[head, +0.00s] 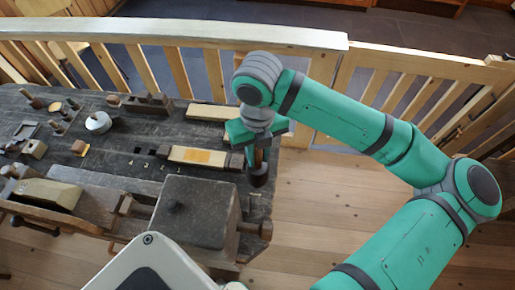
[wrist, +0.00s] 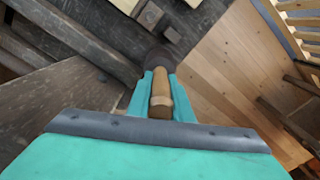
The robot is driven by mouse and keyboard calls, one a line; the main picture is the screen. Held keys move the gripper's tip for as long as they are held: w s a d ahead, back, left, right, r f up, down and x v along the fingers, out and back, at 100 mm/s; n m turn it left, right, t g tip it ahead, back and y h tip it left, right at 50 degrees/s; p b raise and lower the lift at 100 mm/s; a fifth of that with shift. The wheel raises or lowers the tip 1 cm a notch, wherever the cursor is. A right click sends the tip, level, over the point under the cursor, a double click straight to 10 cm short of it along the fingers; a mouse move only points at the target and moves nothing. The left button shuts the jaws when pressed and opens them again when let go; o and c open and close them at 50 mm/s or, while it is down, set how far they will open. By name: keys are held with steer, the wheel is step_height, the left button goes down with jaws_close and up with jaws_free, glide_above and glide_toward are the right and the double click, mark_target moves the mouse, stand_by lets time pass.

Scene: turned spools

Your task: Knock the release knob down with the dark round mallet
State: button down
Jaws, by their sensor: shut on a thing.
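My gripper (head: 257,143) is shut on the handle of the mallet, at the bench's right edge in the head view. The mallet's dark round head (head: 258,176) hangs below the fingers. In the wrist view, the pale wooden handle (wrist: 160,92) lies between the fingers, with the dark head (wrist: 160,59) beyond them.
The dark workbench (head: 126,170) holds a plank with an orange patch (head: 197,156), a white round pot (head: 98,122), a wooden plane (head: 148,103) and several small turned pieces. A wooden railing (head: 180,35) runs behind. Bare floor (head: 310,190) lies to the right.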

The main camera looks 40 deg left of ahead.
steer(key=shift+f, duration=0.25)
steer(key=shift+s+a+r, duration=0.1)
steer(key=shift+a+r, duration=0.05)
steer(key=shift+r, duration=1.5)
steer(key=shift+f, duration=2.05)
